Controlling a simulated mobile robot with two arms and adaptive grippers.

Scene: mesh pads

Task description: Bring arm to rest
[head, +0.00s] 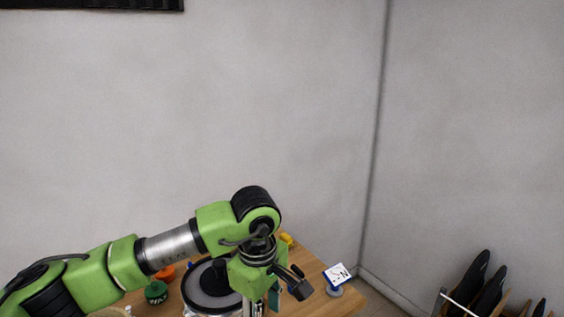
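My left arm, green and black with a silver tube section, reaches in from the left, and its wrist bends down over the wooden table. My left gripper (258,303) hangs below the wrist at the bottom edge of the view. Its fingertips are cut off or hidden, so I cannot see whether it is open or holds anything. My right arm and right gripper are out of view.
On the wooden table (312,270) are a dark-rimmed round pad (200,297), a green item (156,291), an orange item (165,273), a yellow item (287,240) and a small white-and-blue sign (338,274). Dark upright objects (481,273) stand at the lower right. Grey walls rise behind.

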